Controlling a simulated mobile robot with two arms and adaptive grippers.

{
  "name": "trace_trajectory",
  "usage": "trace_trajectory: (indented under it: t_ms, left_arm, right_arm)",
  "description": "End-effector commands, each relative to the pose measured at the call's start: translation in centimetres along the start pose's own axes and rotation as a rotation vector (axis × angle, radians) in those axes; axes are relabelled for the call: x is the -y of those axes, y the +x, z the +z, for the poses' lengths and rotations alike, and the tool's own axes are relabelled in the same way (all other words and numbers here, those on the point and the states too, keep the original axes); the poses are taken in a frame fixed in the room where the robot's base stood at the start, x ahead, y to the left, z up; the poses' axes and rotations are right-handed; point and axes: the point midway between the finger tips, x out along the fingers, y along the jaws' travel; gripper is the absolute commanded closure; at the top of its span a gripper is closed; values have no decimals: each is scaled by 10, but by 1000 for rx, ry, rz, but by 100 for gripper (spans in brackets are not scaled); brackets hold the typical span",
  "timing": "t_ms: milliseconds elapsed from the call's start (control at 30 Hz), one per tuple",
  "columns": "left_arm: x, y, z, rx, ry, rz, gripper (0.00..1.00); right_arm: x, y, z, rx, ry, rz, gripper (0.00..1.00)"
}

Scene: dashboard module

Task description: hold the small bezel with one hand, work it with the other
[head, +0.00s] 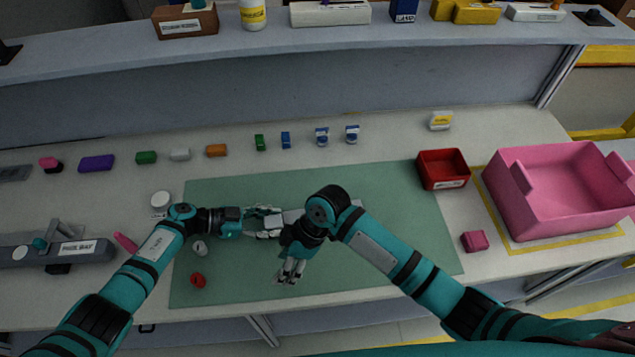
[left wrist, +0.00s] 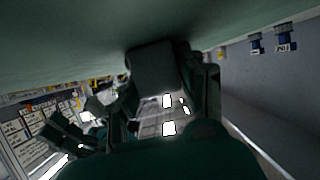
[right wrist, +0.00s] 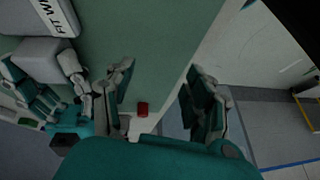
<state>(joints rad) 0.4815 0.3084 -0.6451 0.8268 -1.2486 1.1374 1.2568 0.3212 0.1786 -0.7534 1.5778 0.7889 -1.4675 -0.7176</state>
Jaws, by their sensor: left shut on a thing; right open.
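The small bezel, a light grey piece, shows in the head view (head: 292,215) above the mat's middle, partly hidden behind my right arm. In the right wrist view a grey block with a white label (right wrist: 40,58) is at the upper left, beside my left gripper's fingers. My left gripper (head: 272,222) is shut on the bezel from its left side. In the left wrist view a dark block (left wrist: 155,70) fills the space between the fingers. My right gripper (head: 290,272) is open and empty, pointing toward the front edge, apart from the bezel. It also shows in the right wrist view (right wrist: 160,95).
A green mat (head: 400,240) covers the middle of the bench. A red part (head: 198,281) and a grey part (head: 200,248) lie at its left. A red tray (head: 443,182) and pink bin (head: 520,215) stand right. Several small blocks line the back. A grey fixture (head: 45,253) stands left.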

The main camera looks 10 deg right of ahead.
Motion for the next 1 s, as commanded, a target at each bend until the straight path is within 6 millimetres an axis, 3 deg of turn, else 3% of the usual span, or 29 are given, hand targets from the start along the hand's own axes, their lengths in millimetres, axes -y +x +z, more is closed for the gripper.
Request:
trace_trajectory:
  t_ms: [33,200,333,467,667,1000]
  left_arm:
    - [0,0,0,1,-1,0,100]
    - [0,0,1,1,-1,0,100]
    - [0,0,1,2,-2,0,100]
    - [0,0,1,2,-2,0,100]
    - [-1,0,1,2,-2,1,100]
    - [-1,0,1,2,-2,1,100]
  right_arm:
    - [-25,-21,0,64,-8,36,45]
    - [-81,-87,9,274,18,127,45]
    - [-104,-127,12,379,52,174,45]
    - [-114,-149,13,434,75,199,45]
    - [-118,-145,19,453,86,203,45]
    - [-128,-90,47,452,85,202,45]
